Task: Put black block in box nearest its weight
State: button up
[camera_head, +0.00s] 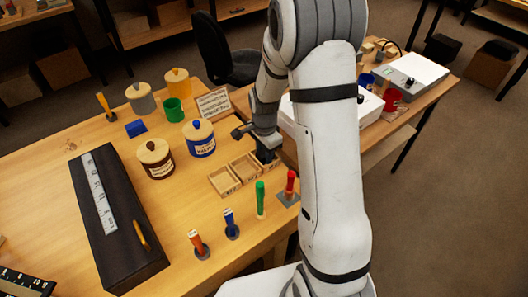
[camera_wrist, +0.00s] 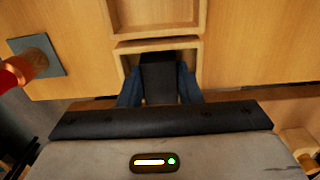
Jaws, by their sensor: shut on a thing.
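The black block (camera_wrist: 159,72) is between the blue fingers of my gripper (camera_wrist: 160,88) in the wrist view. My gripper is shut on it over the nearest small wooden box (camera_wrist: 128,62). How deep the block sits in the box cannot be told. In the head view my gripper (camera_head: 267,153) is low over the rightmost box of a row of three. The left box (camera_head: 223,181) and middle box (camera_head: 246,169) look empty. Labels on the box fronts are too small to read.
A red-handled tool (camera_head: 290,184) and a green one (camera_head: 260,199) stand close in front of the boxes. A blue lidded jar (camera_head: 200,139) and a brown one (camera_head: 155,158) stand to the left. A long dark case (camera_head: 118,220) lies further left. The table edge is near.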

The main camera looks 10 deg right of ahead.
jog(key=shift+f, duration=0.1)
jog(key=shift+f, duration=0.15)
jog(key=o, duration=0.7)
jog(key=shift+o, duration=0.2)
notch_tip(320, 180, up, 13)
jog(key=s+r+n+t, duration=0.1)
jog(key=s+r+n, duration=0.3)
jog(key=s, duration=0.6)
jog(key=s+r+n+t, duration=0.1)
jog(key=s+r+n, duration=0.2)
jog(key=s+n, duration=0.6)
jog(key=shift+s+r+n+t, duration=0.3)
jog(key=shift+s+r, duration=0.1)
jog(key=shift+s, duration=0.45)
